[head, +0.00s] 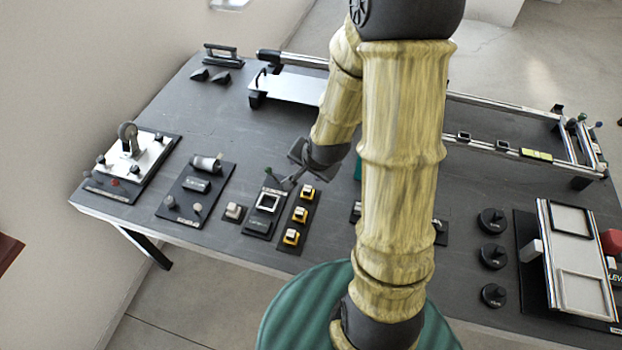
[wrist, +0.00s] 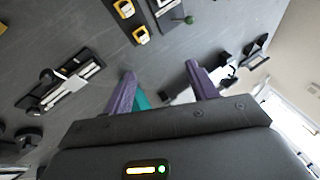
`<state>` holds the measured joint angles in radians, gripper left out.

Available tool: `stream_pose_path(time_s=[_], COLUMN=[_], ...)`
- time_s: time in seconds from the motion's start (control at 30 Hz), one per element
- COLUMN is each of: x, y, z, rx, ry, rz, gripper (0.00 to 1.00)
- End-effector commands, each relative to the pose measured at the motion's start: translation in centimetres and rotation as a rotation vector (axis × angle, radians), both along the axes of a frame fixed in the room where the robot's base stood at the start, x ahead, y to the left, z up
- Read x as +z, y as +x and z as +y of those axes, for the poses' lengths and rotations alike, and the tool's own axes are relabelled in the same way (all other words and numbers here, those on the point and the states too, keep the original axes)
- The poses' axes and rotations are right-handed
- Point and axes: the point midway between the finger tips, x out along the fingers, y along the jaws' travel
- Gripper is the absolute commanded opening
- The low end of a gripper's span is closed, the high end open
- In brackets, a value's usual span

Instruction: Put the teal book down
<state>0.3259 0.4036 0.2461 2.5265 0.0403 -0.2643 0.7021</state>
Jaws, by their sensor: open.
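A small teal patch, likely the teal book (head: 358,168), shows at the table behind my arm in the head view; most of it is hidden. In the wrist view the teal book (wrist: 142,100) shows as a small piece beside the left finger, partly covered by the gripper body. My gripper (wrist: 161,74) has its two purple fingers spread wide, with grey tabletop visible between their tips. In the head view my gripper (head: 290,179) is beside the small panels left of the arm. I cannot tell whether it touches the book.
The dark table (head: 190,110) holds several panels. A panel with yellow switches (head: 297,215) is close to the gripper. A white plate (head: 295,88) is behind, a rail frame (head: 520,125) at the back right, black knobs (head: 492,256) and trays (head: 575,255) at the right. Bare tabletop shows at the back left.

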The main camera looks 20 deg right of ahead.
Motion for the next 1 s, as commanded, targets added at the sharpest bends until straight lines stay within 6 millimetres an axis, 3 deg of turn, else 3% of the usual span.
stream_pose_path(time_s=[0.2,0.4,0.7,0.73,0.83,1.0], x=[4.9,7.8,8.1,8.1,8.1,8.1], y=[-4.8,-8.9,-9.7,-9.7,-9.7,-9.7], z=[1.9,2.7,2.7,2.7,2.7,2.8], rx=[0.458,0.758,0.813,0.812,0.811,0.810], ry=[-0.227,-0.324,-0.334,-0.334,-0.334,-0.334], rz=[0.129,0.215,0.234,0.234,0.233,0.233], gripper=[0.58,0.58,0.58,0.56,0.36,0.36])
